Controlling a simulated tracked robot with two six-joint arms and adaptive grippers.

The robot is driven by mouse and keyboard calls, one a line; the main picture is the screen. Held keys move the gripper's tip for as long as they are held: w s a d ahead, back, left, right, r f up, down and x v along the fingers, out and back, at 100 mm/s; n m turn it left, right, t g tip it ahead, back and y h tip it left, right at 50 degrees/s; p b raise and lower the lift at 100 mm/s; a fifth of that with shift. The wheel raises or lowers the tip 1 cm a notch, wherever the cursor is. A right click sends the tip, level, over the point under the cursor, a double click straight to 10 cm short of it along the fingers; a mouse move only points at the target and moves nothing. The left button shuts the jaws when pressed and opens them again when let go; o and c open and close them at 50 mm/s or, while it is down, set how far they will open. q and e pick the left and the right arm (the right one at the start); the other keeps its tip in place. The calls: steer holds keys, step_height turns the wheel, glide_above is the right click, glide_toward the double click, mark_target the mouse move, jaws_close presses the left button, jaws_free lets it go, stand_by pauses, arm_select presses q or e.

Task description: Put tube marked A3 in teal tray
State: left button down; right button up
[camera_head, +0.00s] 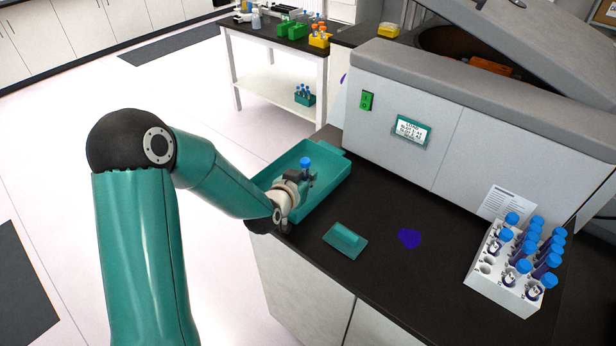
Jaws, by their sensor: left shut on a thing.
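The teal tray (327,187) lies on the black counter at its left end. My left gripper (304,180) is over the tray and shut on a tube with a blue cap (306,163). The tube looks upright. Its marking cannot be read, and its lower part is hidden by the gripper, so I cannot tell whether it touches the tray floor. A white rack (505,291) at the right of the counter holds several blue-capped tubes (534,292) and has an empty hole at its left side. My right gripper is not in view.
A large grey machine (450,140) with a raised lid stands behind. A side table (275,40) holds coloured racks.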

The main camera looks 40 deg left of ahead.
arm_select(q)
steer(key=shift+f, duration=0.2)
steer(key=c, duration=1.2)
jaws_free()
steer(key=shift+o, duration=0.2)
steer(key=shift+s+r, duration=0.1)
steer(key=b+v, duration=0.2)
steer(key=v, duration=0.7)
steer(key=shift+s+b, duration=0.15)
steer(key=shift+b, duration=0.25)
steer(key=s+b, duration=0.1)
steer(key=b, duration=0.4)
steer(key=shift+s+r+b, duration=0.1)
steer(key=shift+r+b, duration=0.1)
steer(key=shift+b, duration=0.15)
steer(key=shift+s+d+r+b, duration=0.2)
steer(key=shift+s+r+b, duration=0.15)
steer(key=shift+s+b, duration=0.3)
steer(key=shift+w, duration=0.1)
